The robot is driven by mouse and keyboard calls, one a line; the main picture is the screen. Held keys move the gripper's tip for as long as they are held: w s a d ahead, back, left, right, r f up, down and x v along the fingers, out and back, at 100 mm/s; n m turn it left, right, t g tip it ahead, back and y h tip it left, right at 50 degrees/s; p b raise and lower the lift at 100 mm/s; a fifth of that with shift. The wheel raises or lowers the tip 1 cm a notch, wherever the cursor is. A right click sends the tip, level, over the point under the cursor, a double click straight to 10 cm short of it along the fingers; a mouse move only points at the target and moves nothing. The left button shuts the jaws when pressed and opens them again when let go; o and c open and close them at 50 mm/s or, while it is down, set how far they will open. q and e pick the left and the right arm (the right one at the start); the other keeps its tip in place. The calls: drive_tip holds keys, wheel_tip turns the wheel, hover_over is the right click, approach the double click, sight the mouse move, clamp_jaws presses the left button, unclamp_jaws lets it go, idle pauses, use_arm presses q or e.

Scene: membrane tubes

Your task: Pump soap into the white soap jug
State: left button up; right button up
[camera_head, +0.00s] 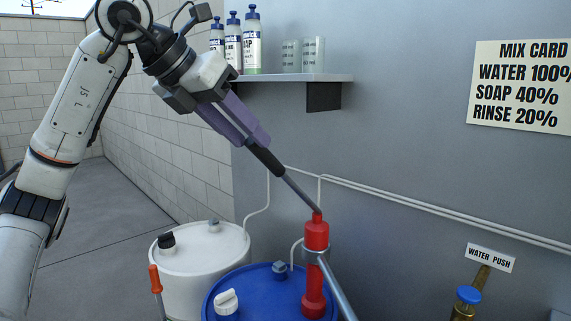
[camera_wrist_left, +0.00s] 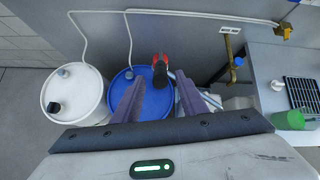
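A red hand pump (camera_head: 316,240) stands on the blue drum (camera_head: 245,290). Its lever, a grey rod with a black grip (camera_head: 264,158), tilts up toward my left gripper (camera_head: 258,138). In the left wrist view my left gripper (camera_wrist_left: 161,84) has its purple fingers well apart. The red pump (camera_wrist_left: 160,75) shows between and beyond the tips. The fingers overlap the grip in the head view; I cannot tell whether they touch it. A white object (camera_wrist_left: 213,100), possibly the soap jug, is partly hidden behind the right finger. My right gripper is not in view.
A white drum (camera_head: 200,260) stands left of the blue one. A shelf (camera_head: 290,77) with several bottles hangs on the grey wall. A brass valve with a blue knob (camera_head: 469,295) is at right. A green container (camera_wrist_left: 290,120) sits at far right in the wrist view.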

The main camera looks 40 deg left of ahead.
sight(273, 163)
use_arm(q)
drive_tip(key=b+x, duration=0.1)
drive_tip(key=x, duration=0.8)
drive_tip(key=shift+d+f, duration=0.1)
drive_tip(key=shift+f, duration=0.05)
drive_tip(key=shift+c, duration=0.3)
clamp_jaws()
